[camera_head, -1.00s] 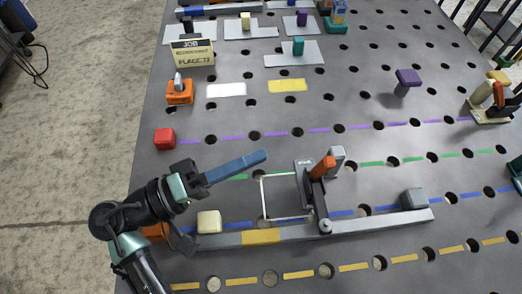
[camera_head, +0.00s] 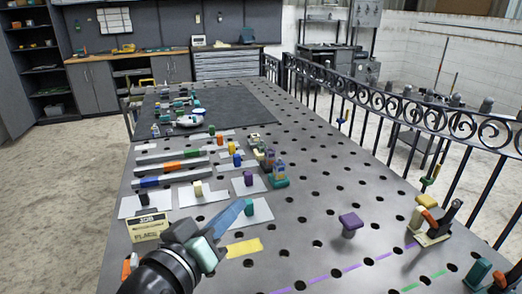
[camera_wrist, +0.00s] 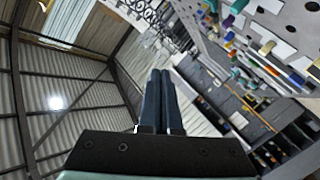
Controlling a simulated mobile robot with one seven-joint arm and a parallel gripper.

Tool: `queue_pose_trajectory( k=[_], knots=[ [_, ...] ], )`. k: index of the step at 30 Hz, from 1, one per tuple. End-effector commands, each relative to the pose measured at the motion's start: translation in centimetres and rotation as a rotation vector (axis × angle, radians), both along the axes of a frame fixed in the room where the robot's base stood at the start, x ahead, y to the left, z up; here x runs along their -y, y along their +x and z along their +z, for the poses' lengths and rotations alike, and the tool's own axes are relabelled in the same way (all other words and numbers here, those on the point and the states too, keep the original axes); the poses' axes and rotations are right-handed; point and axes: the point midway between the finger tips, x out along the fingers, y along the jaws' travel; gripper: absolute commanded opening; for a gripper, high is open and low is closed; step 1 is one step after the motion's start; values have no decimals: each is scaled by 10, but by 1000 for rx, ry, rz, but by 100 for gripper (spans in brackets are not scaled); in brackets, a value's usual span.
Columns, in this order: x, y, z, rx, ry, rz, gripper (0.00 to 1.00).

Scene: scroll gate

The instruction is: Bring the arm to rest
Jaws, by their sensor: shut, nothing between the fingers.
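My gripper (camera_head: 233,217) shows at the lower left of the head view, raised over the table's left part. Its long blue fingers point up and to the right. In the wrist view the two dark blue fingers (camera_wrist: 160,100) lie side by side, shut, with nothing between them. Past the fingers the wrist view shows the room, tilted, with the table's fixtures at the upper right. My arm hides part of the table's near left edge.
The perforated grey table (camera_head: 300,262) runs away from me. A JOB sign (camera_head: 150,228) stands left of my gripper. A purple-topped peg (camera_head: 350,224) and a clamp-like fixture (camera_head: 432,222) stand to the right. Several white plates with coloured blocks lie beyond. An iron railing (camera_head: 400,115) borders the right.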

Motion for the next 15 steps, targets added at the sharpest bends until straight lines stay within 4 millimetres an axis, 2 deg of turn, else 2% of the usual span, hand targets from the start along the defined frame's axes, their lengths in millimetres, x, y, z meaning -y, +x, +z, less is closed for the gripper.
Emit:
queue_pose_trajectory(
  k=[1,5,6,9,12,15],
  knots=[
    [7,6,48,98,75,53,0],
    [17,4,142,335,214,200,0],
    [20,-1,171,409,247,242,0],
    [29,-24,239,593,311,343,0],
    [37,-54,296,760,351,434,0],
    [43,-84,338,893,374,510,0]
  ],
)
